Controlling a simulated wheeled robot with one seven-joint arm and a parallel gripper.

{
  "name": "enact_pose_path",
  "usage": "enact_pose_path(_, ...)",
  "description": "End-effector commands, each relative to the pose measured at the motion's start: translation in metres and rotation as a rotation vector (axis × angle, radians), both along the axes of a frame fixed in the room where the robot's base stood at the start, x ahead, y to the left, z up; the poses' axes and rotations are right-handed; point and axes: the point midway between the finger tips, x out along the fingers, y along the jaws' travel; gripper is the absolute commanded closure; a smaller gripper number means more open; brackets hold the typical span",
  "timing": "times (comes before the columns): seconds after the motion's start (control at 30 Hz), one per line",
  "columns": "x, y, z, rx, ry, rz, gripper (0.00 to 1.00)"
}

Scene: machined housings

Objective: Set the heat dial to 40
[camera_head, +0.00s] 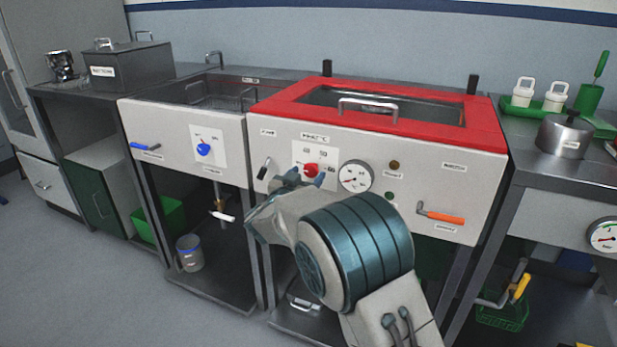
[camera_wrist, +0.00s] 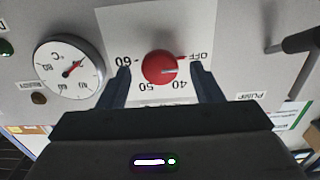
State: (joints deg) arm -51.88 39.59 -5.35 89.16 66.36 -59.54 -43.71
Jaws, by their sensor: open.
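The heat dial is a round red knob (camera_head: 311,169) on a white plate on the front panel of the red-topped bath. In the wrist view the dial (camera_wrist: 159,67) appears upside down, with OFF, 40, 50 and 60 marked around it. Its red pointer is toward OFF. My gripper (camera_head: 304,182) is at the panel in front of the dial. In the wrist view my gripper (camera_wrist: 160,77) is open, one finger on each side of the knob, with visible gaps. The head view partly hides the fingertips behind my wrist.
A round temperature gauge (camera_head: 355,177) is just right of the dial, also in the wrist view (camera_wrist: 68,70). A black lever (camera_head: 264,168) is to the left and an orange-handled lever (camera_head: 440,217) to the right. A second bath has a blue knob (camera_head: 204,149).

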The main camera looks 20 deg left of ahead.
Motion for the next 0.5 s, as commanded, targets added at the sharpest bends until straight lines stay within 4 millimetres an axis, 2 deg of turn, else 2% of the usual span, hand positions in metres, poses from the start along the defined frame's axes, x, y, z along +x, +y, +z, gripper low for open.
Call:
enact_pose_path(0.2, 0.015, -0.001, 0.000, 0.001, 0.000, 0.001, 0.41)
enact_pose_path(0.47, 0.016, -0.001, 0.000, 0.001, 0.000, 0.001, 0.41)
enact_pose_path(0.5, 0.016, -0.001, 0.000, 0.001, 0.000, 0.001, 0.49)
